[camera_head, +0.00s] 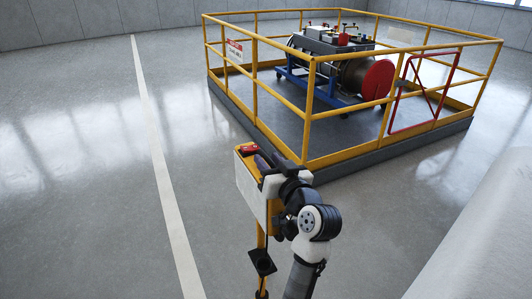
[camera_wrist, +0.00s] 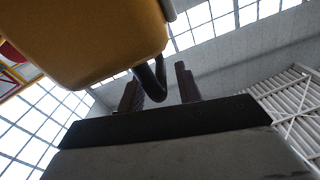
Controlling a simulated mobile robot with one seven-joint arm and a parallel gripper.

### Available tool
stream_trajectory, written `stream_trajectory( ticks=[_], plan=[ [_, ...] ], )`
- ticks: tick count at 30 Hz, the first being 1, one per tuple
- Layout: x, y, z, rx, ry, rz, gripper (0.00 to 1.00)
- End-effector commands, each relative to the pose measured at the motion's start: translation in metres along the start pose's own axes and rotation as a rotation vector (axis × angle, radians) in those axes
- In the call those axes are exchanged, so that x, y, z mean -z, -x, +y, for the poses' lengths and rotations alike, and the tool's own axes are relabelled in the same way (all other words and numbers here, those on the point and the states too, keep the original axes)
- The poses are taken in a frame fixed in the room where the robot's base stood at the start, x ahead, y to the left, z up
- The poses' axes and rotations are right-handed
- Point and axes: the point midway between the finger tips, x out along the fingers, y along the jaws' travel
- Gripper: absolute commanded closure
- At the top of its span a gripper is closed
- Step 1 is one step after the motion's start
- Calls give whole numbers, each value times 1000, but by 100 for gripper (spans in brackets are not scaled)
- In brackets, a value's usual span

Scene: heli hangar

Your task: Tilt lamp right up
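The lamp appears to be the yellow box with a pale front panel (camera_head: 250,186) on a yellow pole in the head view. In the wrist view its rounded yellow housing (camera_wrist: 90,40) fills the upper left. A black curved bar (camera_wrist: 156,80), which looks like a handle or cable, comes down from the housing. My gripper (camera_wrist: 160,84) has its two dark fingers apart, one on each side of the bar's lower part in the picture. A gap shows beside the right finger; contact at the left finger is unclear. In the head view my gripper (camera_head: 264,163) is at the box's top, partly hidden by my wrist.
A red part (camera_head: 247,149) sits on the box's top. Behind stands a platform with yellow railings (camera_head: 312,105), holding an engine on a blue cart (camera_head: 330,97). A black plate (camera_head: 262,262) is on the pole below. The floor to the left is clear.

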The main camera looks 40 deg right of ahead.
Motion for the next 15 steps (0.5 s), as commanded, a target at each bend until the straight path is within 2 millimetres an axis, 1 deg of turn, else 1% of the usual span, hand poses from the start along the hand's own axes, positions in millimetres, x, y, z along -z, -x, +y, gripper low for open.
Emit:
stream_trajectory(
  ticks=[1, 3, 6, 15],
  plan=[
    [2, -7, 0, 2, -1, -1, 66],
    [1, -13, 0, 1, 0, 0, 66],
    [0, -18, 0, 1, 0, -1, 66],
    [0, -20, 0, 0, 1, 0, 66]
  ],
)
